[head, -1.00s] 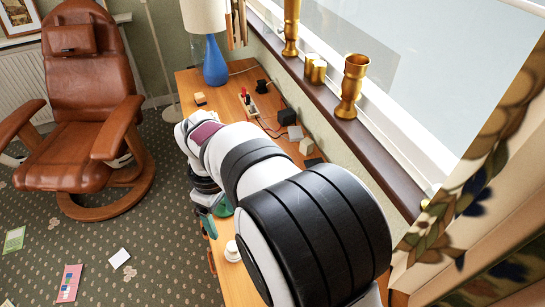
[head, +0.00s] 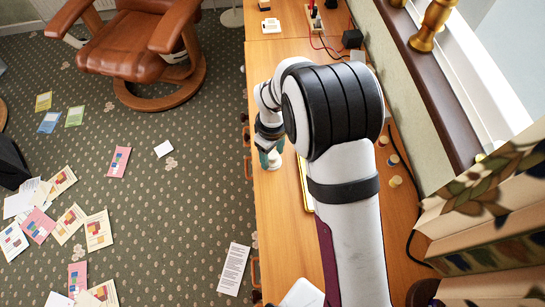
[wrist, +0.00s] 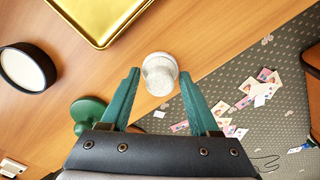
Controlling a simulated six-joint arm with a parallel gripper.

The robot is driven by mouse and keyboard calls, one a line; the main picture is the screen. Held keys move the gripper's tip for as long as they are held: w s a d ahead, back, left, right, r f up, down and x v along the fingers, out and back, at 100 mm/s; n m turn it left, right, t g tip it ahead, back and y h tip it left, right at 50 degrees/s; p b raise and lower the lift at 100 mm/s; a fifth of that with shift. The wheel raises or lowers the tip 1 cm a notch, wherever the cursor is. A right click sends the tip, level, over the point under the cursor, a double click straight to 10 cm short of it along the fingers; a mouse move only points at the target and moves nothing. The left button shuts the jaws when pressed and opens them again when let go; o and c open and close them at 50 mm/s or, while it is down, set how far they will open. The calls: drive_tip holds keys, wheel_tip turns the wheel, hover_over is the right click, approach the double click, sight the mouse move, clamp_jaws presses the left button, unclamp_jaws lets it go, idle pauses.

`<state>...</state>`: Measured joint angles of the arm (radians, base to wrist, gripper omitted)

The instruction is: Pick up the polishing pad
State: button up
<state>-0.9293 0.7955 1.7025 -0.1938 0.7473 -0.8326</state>
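A small whitish-grey round piece (wrist: 160,73) with a domed end stands on the wooden desk in the wrist view; it looks like the polishing pad, though I cannot be certain. It also shows as a white shape (head: 273,161) beside my gripper (head: 266,143) in the head view. In the wrist view my gripper (wrist: 159,78) has its two green fingers apart, with the piece appearing between and just beyond the fingertips. I see no clear grip on it. My arm hides part of the desk in the head view.
A green round-based object (wrist: 88,115) stands close to the left finger. A black-rimmed white disc (wrist: 28,68) and a gold tray (wrist: 98,18) lie on the desk (head: 285,235). The desk edge is close by; papers (head: 70,222) litter the carpet.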

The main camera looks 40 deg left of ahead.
clamp_jaws()
